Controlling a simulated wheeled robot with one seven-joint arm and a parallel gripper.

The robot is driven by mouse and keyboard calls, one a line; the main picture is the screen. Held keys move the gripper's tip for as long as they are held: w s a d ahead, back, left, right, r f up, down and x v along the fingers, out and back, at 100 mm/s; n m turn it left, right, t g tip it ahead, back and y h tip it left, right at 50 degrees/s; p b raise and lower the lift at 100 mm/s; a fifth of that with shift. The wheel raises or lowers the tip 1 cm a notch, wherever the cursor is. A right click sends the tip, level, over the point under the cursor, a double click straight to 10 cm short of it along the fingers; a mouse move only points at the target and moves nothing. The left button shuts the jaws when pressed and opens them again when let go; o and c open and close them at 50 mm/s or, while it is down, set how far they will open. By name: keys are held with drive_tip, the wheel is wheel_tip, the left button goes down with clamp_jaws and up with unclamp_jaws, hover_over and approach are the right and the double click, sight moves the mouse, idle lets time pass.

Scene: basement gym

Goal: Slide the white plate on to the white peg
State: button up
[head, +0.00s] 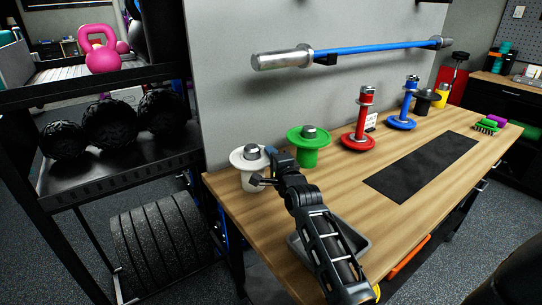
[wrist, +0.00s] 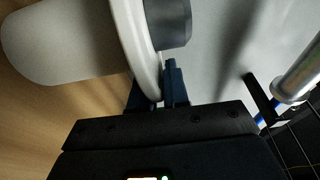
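The white plate (head: 240,161) is a round disc around the short grey metal top (head: 252,151) of the white peg, above its thick white cylinder (head: 250,183), at the table's near left corner. My gripper (head: 270,169) is at the plate's right edge. In the wrist view, the white plate (wrist: 138,45) stands between the white cylinder (wrist: 60,45) and the grey metal end (wrist: 168,22). My gripper (wrist: 157,92) has one finger on each side of the rim, close against it. The far side of the plate is hidden.
A green peg (head: 308,150) stands close by to the right, then a red peg (head: 361,125) and a blue peg (head: 405,110). A grey tray (head: 297,246) lies beneath my arm. A black mat (head: 420,166) lies mid-table. A barbell (head: 360,49) hangs on the wall behind.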

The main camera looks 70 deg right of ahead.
drive_tip(key=o, duration=0.5)
drive_tip(key=shift+b+v, duration=0.5)
drive_tip(key=shift+v, duration=3.4)
drive_tip(key=shift+a, duration=0.1)
